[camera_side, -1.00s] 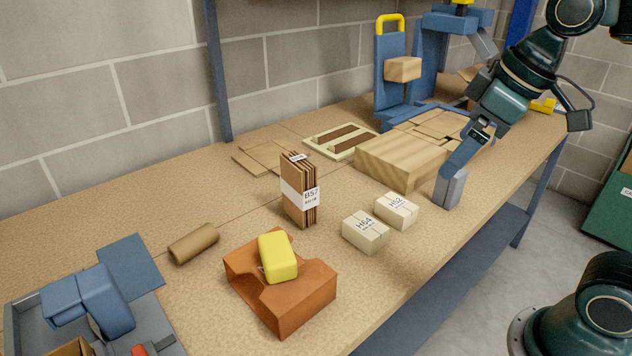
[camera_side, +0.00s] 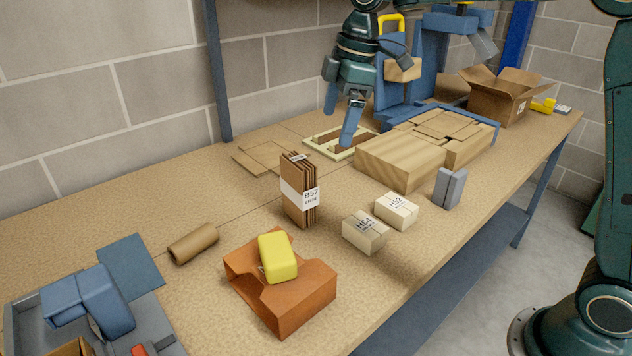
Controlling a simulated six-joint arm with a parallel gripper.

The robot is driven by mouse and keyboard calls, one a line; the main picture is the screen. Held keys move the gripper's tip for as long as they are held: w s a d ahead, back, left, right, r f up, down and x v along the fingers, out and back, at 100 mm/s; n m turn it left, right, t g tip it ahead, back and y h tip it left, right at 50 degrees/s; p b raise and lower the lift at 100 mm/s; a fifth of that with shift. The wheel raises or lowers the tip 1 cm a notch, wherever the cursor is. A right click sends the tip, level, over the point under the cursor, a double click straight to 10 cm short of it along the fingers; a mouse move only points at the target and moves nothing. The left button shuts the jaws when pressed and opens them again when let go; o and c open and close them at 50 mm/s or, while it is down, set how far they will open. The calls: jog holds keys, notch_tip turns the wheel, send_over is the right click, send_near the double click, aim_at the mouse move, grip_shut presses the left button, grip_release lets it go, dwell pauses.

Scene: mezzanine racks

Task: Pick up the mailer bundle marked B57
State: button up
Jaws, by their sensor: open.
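The mailer bundle marked B57 (camera_side: 293,190) stands upright near the middle of the bench, several brown flat mailers held by a white band with the label on it. My gripper (camera_side: 340,130) is above and behind the bundle, to its right, over the pale framed tray. Its blue fingers point down and stand apart with nothing between them. It does not touch the bundle.
White boxes H64 (camera_side: 365,233) and H52 (camera_side: 396,211) and a grey block (camera_side: 449,188) stand right of the bundle. An orange holder (camera_side: 300,297) with a yellow block (camera_side: 278,257) is in front. A cardboard tube (camera_side: 193,243) lies left. A wooden block (camera_side: 399,164) stands behind right.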

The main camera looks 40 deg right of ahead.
aim_at(299, 158)
jog(key=w+f+n, duration=0.1)
jog(key=w+f, duration=0.2)
jog(key=w+a+f+n+g, duration=0.1)
jog(key=w+f+n, duration=0.1)
jog(key=w, duration=0.1)
jog(key=w+f+n, duration=0.1)
jog(key=w+f, duration=0.2)
jog(key=shift+w+a+f+n, duration=0.1)
jog(key=shift+a+f+n, duration=0.1)
jog(key=shift+f+n, duration=0.15)
jog(key=shift+a+f, duration=0.2)
jog(key=shift+f, duration=1)
jog(key=shift+a+f, duration=0.2)
jog(key=shift+f, duration=1.05)
jog(key=shift+a+f, duration=0.15)
jog(key=shift+f, duration=1.05)
jog(key=shift+c, duration=0.2)
jog(key=c, duration=0.8)
jog(key=shift+r, duration=0.1)
